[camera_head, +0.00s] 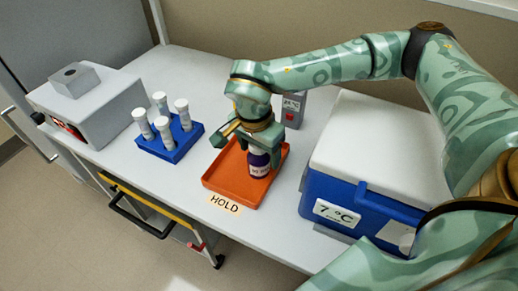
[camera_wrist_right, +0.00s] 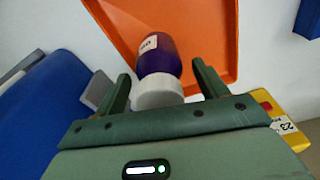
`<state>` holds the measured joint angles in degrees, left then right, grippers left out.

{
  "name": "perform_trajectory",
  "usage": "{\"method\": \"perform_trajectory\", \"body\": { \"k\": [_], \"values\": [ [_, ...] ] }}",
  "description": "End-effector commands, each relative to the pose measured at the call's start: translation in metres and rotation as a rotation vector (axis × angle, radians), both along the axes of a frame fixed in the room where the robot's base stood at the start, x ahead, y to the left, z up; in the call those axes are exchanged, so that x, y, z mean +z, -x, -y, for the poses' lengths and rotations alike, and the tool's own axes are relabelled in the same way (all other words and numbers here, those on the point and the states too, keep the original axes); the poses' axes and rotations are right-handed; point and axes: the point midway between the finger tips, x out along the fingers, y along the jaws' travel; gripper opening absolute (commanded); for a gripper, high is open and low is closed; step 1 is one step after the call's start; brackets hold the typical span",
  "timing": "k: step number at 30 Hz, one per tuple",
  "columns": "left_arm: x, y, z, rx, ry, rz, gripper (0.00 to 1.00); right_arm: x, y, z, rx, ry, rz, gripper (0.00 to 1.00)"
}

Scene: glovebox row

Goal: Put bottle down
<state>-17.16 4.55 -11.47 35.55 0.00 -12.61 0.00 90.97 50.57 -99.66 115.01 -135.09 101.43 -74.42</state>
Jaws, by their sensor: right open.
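A purple bottle (camera_head: 259,162) with a white label stands upright on the orange tray (camera_head: 219,184), near its right side. In the right wrist view the bottle (camera_wrist_right: 157,55) shows its white cap (camera_wrist_right: 157,91) towards me, over the orange tray (camera_wrist_right: 205,25). My right gripper (camera_head: 255,143) is above the bottle; in the wrist view its fingers (camera_wrist_right: 160,82) are spread on either side of the cap, with a gap on both sides. My left gripper is not in view.
A blue rack (camera_head: 170,142) with several white-capped tubes stands left of the tray. A grey box (camera_head: 90,108) is farther left. A blue cooler (camera_head: 350,203) with a white lid stands to the right. A "HOLD" label (camera_head: 224,204) lies at the tray's front.

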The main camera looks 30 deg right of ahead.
Motion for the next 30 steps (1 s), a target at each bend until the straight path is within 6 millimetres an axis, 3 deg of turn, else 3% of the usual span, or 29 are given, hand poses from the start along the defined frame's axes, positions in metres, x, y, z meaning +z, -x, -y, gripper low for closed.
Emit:
{"method": "perform_trajectory", "body": {
  "k": [5, 12, 16, 21, 30],
  "values": [
    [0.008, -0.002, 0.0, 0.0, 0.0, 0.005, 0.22, 0.026, 0.0, -0.003, 0.0, -0.001, 0.005, 0.72],
    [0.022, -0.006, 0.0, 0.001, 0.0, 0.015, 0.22, 0.084, 0.003, -0.009, 0.001, -0.001, 0.006, 0.72],
    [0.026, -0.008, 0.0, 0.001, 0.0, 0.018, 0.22, 0.106, 0.004, -0.012, 0.002, -0.001, 0.005, 0.72],
    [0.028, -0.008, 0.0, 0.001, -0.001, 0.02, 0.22, 0.12, 0.004, -0.014, 0.0, -0.001, 0.002, 0.72],
    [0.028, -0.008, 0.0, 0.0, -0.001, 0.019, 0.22, 0.121, 0.005, -0.014, 0.0, -0.001, 0.001, 0.72]
  ]
}}
